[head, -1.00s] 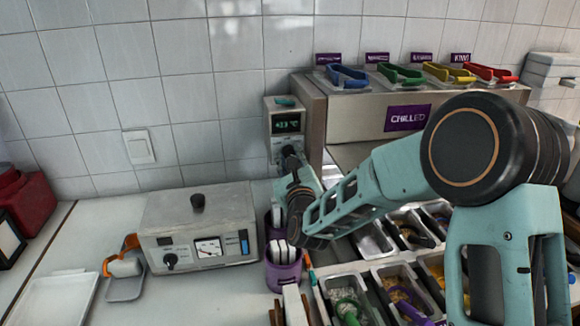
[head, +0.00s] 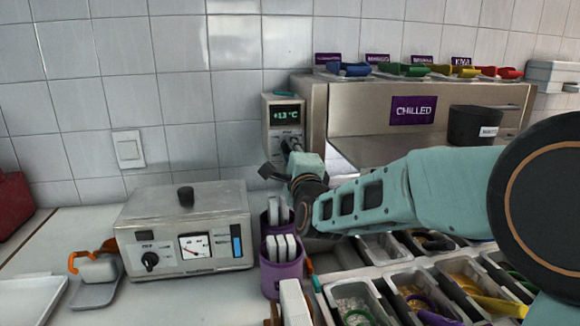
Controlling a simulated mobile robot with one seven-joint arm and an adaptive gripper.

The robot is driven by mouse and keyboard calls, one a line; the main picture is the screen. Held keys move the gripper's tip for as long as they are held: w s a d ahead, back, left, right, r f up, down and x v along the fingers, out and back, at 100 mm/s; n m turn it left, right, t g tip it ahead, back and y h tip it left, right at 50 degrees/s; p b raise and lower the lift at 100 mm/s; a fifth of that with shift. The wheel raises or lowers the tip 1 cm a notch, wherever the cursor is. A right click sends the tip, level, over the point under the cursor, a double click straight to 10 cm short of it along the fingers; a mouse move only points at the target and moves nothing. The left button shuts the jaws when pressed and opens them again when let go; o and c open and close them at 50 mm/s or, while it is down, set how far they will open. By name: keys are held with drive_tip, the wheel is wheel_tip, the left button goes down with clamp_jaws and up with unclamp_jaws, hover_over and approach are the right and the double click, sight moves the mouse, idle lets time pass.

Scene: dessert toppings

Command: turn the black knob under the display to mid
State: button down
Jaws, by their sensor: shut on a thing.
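The grey control unit with a green-lit display (head: 287,115) stands against the wall, left of the chilled cabinet. The display appears to read +13 °C. My gripper (head: 289,148) is at the panel just below the display, shut on the black knob there. The knob is mostly hidden behind the dark fingers and wrist, so I cannot tell where it points. My arm reaches in from the right.
A metal box with a gauge (head: 190,230) and its own black knob stands left. Purple cups (head: 283,273) holding white items stand below my wrist. Topping trays (head: 358,300) lie at the front right. The chilled cabinet (head: 350,110) is close on the right.

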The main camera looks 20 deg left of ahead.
drive_tip(key=n+b, duration=0.4)
drive_tip(key=n, duration=0.1)
drive_tip(key=n+y+b, duration=0.1)
drive_tip(key=n+b, duration=0.2)
drive_tip(key=n, duration=0.3)
drive_tip(key=shift+r+g+b, duration=0.1)
drive_tip(key=shift+g+b, duration=0.2)
drive_tip(key=shift+b, duration=0.1)
drive_tip(key=shift+n, duration=0.4)
drive_tip(key=c, duration=1.6)
unclamp_jaws()
drive_tip(key=shift+d, duration=0.1)
drive_tip(key=v, duration=0.7)
drive_tip(key=shift+s+d, duration=0.15)
drive_tip(key=shift+s, duration=0.1)
